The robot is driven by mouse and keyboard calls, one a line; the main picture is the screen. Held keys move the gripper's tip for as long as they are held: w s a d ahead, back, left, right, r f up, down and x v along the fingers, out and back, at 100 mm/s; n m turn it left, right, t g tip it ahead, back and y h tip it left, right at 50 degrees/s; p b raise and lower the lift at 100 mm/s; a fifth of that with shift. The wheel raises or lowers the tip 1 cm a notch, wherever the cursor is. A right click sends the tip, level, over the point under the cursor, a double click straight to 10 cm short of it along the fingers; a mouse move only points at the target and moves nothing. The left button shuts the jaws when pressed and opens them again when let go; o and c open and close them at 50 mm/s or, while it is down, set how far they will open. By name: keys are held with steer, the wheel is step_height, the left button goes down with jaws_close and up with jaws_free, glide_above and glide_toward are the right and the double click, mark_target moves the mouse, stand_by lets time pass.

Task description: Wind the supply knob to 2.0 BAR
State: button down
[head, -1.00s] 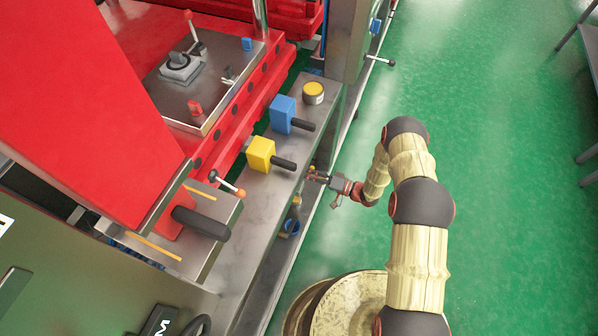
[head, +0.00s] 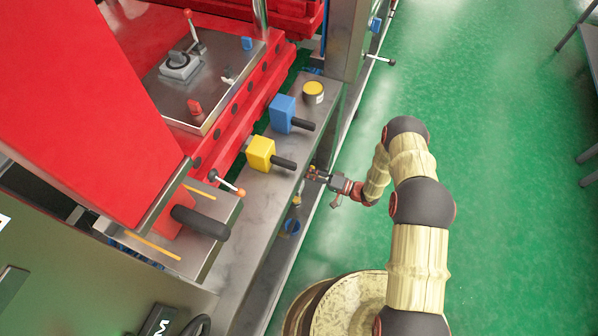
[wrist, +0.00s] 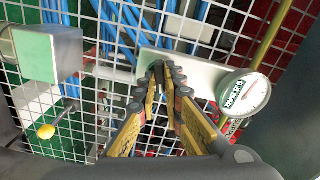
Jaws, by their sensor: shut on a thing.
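My gripper (wrist: 165,75) is shut at the pale plate (wrist: 195,72) in the wrist view, its yellow-and-black fingers converging there. The supply knob itself is mostly hidden between the fingertips, so its outline and angle cannot be made out. A round white gauge (wrist: 243,93) sits to the right of the fingers. Its green label seems to read 0.5 BAR; the needle is too small to read surely. In the head view my gripper (head: 312,174) reaches the side of the steel bench, below its edge; the knob is not distinguishable there.
A wire mesh with blue hoses (wrist: 180,25) lies behind the plate. A green-and-grey box (wrist: 50,55) and a yellow-tipped lever (wrist: 46,131) are at the left. Yellow (head: 261,153) and blue (head: 282,113) handled blocks stand on the bench. Green floor (head: 510,200) at the right is open.

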steer(key=m, duration=0.3)
steer(key=shift+f+m+b, duration=0.1)
steer(key=shift+m+b, duration=0.3)
steer(key=m+b, duration=0.1)
steer(key=m, duration=0.3)
steer(key=shift+m, duration=0.4)
steer(key=m, duration=0.4)
steer(key=shift+s+m+b, duration=0.1)
steer(key=shift+m+b, duration=0.25)
steer(key=shift+m, duration=0.05)
